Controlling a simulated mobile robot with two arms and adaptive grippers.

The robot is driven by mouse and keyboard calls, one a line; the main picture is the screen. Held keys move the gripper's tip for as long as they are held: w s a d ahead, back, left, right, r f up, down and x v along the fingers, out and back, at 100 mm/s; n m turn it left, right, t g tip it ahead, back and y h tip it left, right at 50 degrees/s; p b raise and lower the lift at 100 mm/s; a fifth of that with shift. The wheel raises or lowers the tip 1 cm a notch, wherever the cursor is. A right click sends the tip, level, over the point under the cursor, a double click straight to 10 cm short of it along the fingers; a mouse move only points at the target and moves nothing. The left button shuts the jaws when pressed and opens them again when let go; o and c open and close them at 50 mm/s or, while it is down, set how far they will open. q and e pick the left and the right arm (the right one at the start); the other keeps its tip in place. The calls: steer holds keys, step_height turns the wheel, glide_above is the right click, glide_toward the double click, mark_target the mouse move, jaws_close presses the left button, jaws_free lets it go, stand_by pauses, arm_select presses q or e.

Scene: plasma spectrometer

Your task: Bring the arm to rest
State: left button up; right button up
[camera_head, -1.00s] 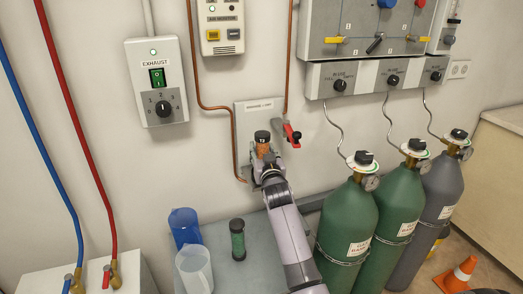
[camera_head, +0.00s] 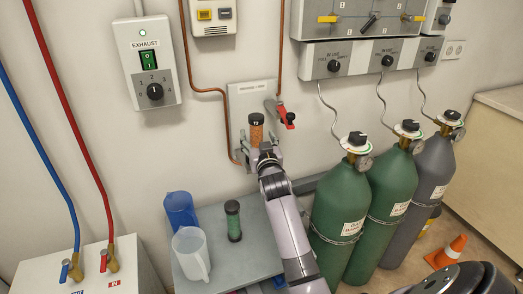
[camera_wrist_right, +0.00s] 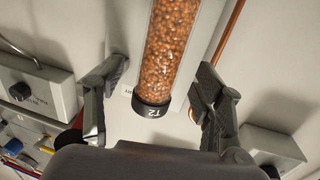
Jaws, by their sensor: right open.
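My right gripper (camera_head: 262,154) is open in front of the wall panel, just below and beside an upright cartridge of orange-brown granules (camera_head: 257,131) with a dark cap. In the right wrist view the cartridge (camera_wrist_right: 172,45) shows between the spread fingers of my right gripper (camera_wrist_right: 161,75), with visible gaps at both sides. Its lower end in that view is a black cap with a marking. The cartridge stands at the small wall plate (camera_head: 240,98); how it is held there is hidden behind the gripper. My left gripper is not in view.
A red-handled valve (camera_head: 289,118) sits right of the cartridge, and copper pipes run nearby. Gas cylinders (camera_head: 340,215) stand close to the right of my arm.

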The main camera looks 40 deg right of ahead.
steer(key=v, duration=0.9)
